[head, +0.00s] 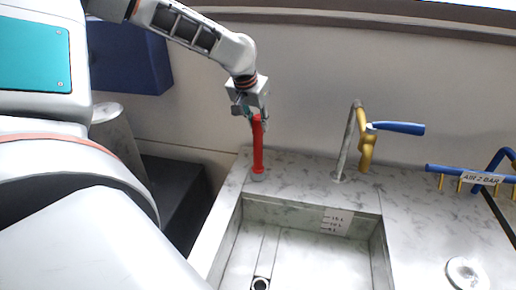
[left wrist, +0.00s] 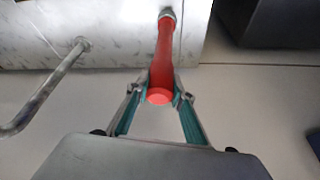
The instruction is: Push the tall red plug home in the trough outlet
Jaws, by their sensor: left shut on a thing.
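The tall red plug (head: 258,150) stands upright at the back left of the marbled counter, its lower end at a small grey ring or fitting on the counter top. It also shows in the left wrist view (left wrist: 164,50), with its grey end away from the camera. My left gripper (head: 254,117) is shut on the plug's upper end, one finger on each side. The trough (head: 285,214) is sunk in the counter, in front of the plug. Its dark round outlet (head: 261,284) shows in the trough floor at the bottom edge. My right gripper is not in view.
A grey spout (head: 346,145) with a yellow valve (head: 366,153) and blue lever (head: 398,128) rises right of the plug. Blue air piping (head: 455,171) and a round flanged fitting (head: 466,272) are at the right. The trough interior looks empty.

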